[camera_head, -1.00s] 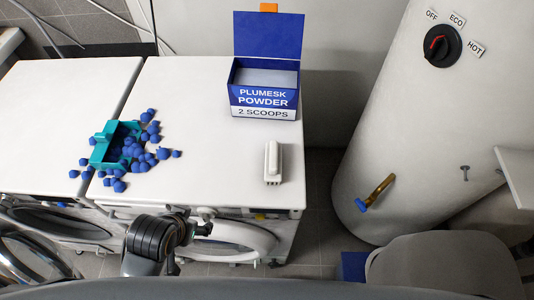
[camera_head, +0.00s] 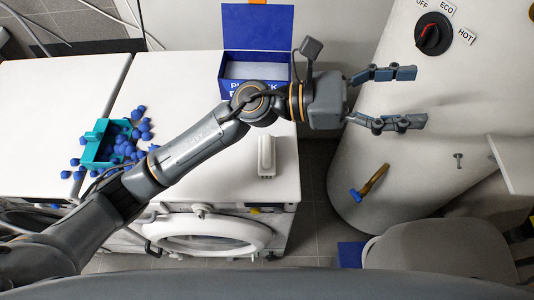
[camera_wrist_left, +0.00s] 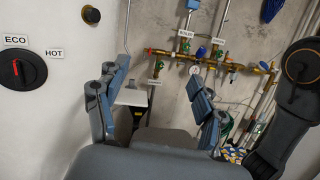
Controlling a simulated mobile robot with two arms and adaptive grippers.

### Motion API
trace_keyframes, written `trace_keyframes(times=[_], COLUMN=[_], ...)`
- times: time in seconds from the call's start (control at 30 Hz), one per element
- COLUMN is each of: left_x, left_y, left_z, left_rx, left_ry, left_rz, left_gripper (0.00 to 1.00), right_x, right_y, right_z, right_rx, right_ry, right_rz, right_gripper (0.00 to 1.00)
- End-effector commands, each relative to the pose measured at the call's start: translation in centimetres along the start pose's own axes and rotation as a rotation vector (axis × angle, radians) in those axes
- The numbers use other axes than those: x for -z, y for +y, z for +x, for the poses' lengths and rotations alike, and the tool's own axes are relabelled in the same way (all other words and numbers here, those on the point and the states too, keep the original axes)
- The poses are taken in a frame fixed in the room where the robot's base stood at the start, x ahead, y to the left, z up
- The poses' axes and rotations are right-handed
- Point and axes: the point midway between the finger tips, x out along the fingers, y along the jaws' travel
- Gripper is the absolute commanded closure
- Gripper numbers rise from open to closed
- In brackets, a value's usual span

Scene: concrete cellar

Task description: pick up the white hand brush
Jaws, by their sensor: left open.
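The white hand brush (camera_head: 266,155) lies on top of the right-hand white machine, near its right front corner. In the head view my left gripper (camera_head: 400,97) is open and empty, with its fingers pointing right in front of the white tank. It is up and to the right of the brush, apart from it. My left forearm passes just above the brush in the picture. In the left wrist view the open fingers (camera_wrist_left: 153,95) show with nothing between them, and the brush is not in that view. My right gripper is not in view.
A blue powder box (camera_head: 228,72) stands behind the brush, partly hidden by my arm. A teal tray (camera_head: 94,150) with spilled blue pieces lies to the left. The white tank (camera_head: 350,150) with a brass tap (camera_head: 374,182) stands right of the machines (camera_head: 200,70).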

Motion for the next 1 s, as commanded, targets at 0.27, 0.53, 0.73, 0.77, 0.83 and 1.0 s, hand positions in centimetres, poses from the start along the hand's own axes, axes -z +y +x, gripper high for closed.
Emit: trace_keyframes(times=[0.27,0.53,0.73,0.77,0.83,1.0], left_x=[14.3,14.6,15.0,15.4,16.7,19.9], left_y=[-1.0,6.1,7.0,6.9,6.6,6.2], left_z=[-8.5,-22.0,-24.3,-24.4,-24.7,-25.4], left_rx=[0.769,1.27,1.343,1.343,1.343,1.341], left_ry=[0.792,1.312,1.383,1.383,1.38,1.379], left_rz=[0.752,0.922,0.913,0.913,0.912,0.913], left_gripper=[0.31,0.31,0.31,0.31,0.31,0.31], right_x=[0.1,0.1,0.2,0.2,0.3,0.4], right_y=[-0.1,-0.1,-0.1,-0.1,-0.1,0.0], right_z=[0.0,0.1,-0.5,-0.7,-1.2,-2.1], right_rx=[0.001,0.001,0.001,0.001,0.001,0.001], right_ry=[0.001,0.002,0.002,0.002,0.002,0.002], right_rz=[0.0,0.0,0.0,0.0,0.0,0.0], right_gripper=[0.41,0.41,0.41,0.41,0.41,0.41])
